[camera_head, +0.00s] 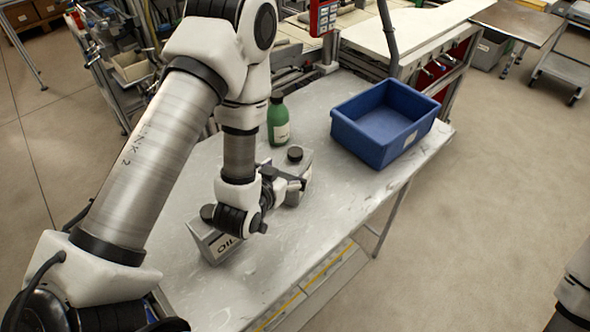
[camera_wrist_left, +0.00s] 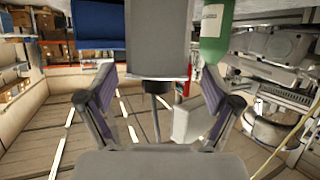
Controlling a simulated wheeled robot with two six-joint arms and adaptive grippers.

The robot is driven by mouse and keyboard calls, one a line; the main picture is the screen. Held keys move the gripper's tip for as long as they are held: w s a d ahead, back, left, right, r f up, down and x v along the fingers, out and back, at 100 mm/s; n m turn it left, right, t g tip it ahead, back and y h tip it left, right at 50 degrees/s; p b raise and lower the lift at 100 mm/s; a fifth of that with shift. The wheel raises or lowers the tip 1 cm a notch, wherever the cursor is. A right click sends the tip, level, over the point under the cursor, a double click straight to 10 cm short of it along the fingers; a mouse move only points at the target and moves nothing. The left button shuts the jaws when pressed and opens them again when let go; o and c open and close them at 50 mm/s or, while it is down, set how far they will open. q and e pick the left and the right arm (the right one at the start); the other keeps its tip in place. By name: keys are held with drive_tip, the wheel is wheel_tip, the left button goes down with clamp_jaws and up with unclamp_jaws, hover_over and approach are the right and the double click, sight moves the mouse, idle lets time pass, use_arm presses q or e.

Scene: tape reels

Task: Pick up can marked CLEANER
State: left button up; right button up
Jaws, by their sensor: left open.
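A grey can with a black cap (camera_head: 295,154) stands on the table, partly hidden behind my left gripper (camera_head: 290,184). In the left wrist view the grey can (camera_wrist_left: 158,42) appears upside down, lined up between my open fingers (camera_wrist_left: 160,88). I cannot tell how deep it sits between them. No marking shows on its visible faces. A second grey can, marked OIL (camera_head: 216,243), stands nearer the front, partly covered by my left wrist. No word CLEANER is readable on either can. The right gripper is out of view.
A green bottle (camera_head: 278,122) with a white label stands just behind the grey can. An empty blue bin (camera_head: 352,135) sits at the table's back right. The table (camera_head: 338,195) is clear right of the cans. A red-fronted workbench borders the back.

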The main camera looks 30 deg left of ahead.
sight(292, 165)
use_arm(q)
drive_tip(key=shift+w+d+r+p, duration=0.15)
drive_tip(key=shift+w+p, duration=0.4)
drive_tip(key=shift+w, duration=0.05)
drive_tip(key=shift+w+d+r+p, duration=0.1)
drive_tip(key=shift+w+p, duration=0.45)
drive_tip(key=w+f, duration=0.2)
drive_tip(key=shift+w+a, duration=0.4)
drive_tip(key=shift+s+d+r, duration=0.1)
drive_tip(key=shift+s+d, duration=0.05)
drive_tip(key=shift+s, duration=0.05)
drive_tip(key=c, duration=0.9)
clamp_jaws()
drive_tip(key=shift+r, duration=0.1)
